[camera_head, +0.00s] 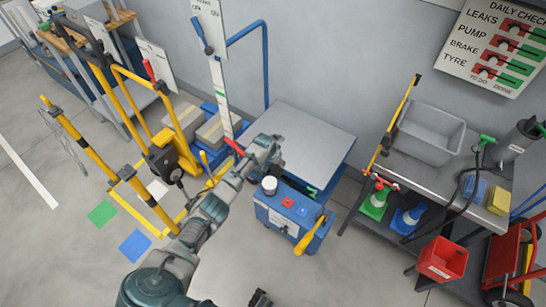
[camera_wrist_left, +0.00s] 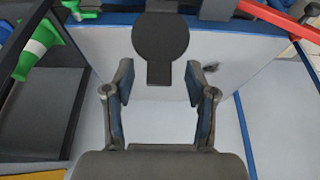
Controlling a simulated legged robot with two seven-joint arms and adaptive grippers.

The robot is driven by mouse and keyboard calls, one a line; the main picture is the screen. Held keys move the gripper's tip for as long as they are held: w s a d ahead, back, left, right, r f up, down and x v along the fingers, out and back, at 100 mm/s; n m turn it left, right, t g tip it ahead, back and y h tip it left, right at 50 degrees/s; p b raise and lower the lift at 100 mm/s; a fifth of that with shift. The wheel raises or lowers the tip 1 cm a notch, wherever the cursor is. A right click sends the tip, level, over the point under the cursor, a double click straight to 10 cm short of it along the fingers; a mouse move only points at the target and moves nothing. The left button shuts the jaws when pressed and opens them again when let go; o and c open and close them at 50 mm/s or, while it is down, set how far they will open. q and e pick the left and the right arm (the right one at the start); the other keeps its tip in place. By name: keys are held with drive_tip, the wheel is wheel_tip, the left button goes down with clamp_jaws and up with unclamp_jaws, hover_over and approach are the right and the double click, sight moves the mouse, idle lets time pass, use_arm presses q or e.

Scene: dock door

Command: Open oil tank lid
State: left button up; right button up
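A blue box-shaped unit (camera_head: 296,222) stands below the grey lift platform. A white round cap (camera_head: 269,185) on its top left looks like the oil tank lid. My left gripper (camera_head: 272,150) is above and behind the cap, over the platform's left edge, apart from the cap. A dark end of my right gripper (camera_head: 260,298) shows at the bottom edge, mostly cut off.
The grey platform (camera_head: 305,140) lies behind the unit. A red button (camera_head: 287,202) and a yellow handle (camera_head: 309,236) are on the unit. A yellow frame (camera_head: 120,190) stands left. A bench with a grey bin (camera_head: 428,135) stands right. Floor in front is clear.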

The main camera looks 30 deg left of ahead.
use_arm(q)
drive_tip(key=v, duration=0.9)
drive_tip(key=shift+s+r, duration=0.25)
